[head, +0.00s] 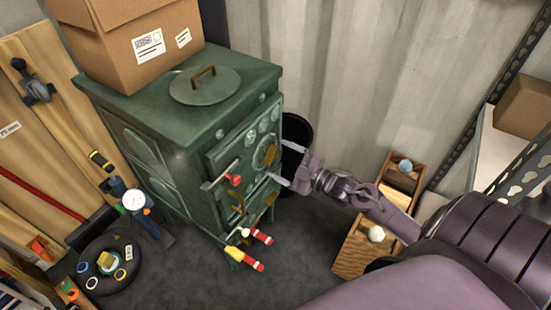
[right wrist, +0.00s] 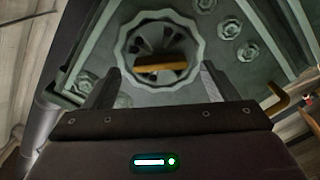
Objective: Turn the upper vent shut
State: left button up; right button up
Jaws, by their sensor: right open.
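The green stove (head: 185,135) stands against the wall. Its upper vent (head: 258,158) is a round, scalloped disc with a brass tab across the middle. In the right wrist view the vent (right wrist: 126,58) faces me, with dark openings around the tab (right wrist: 160,63), which lies nearly level. My right gripper (head: 278,162) is open in front of the vent, with its fingers on either side of the tab. Whether the fingertips touch the disc cannot be told. My left gripper is out of view.
A red-knobbed rod (head: 234,180) sticks out of the stove front, with red-and-white handles (head: 258,237) lower down. A cardboard box (head: 130,40) sits on top. A black bin (head: 296,130) stands behind my gripper; wooden boxes (head: 352,258) stand to the right.

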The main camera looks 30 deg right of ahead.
aim_at(270, 154)
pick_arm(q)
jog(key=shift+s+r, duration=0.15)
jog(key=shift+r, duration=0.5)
pick_arm(e)
jog(key=shift+x, duration=1.3)
jog(key=c, duration=1)
jog(key=m+p, duration=0.3)
jog(key=m, duration=0.1)
jog(key=shift+r, duration=0.1)
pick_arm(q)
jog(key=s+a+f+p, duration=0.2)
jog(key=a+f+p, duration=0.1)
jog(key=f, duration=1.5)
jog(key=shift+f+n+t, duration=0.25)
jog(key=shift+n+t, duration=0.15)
pick_arm(e)
jog(key=shift+f+m, duration=0.2)
jog(key=shift+m, duration=2.5)
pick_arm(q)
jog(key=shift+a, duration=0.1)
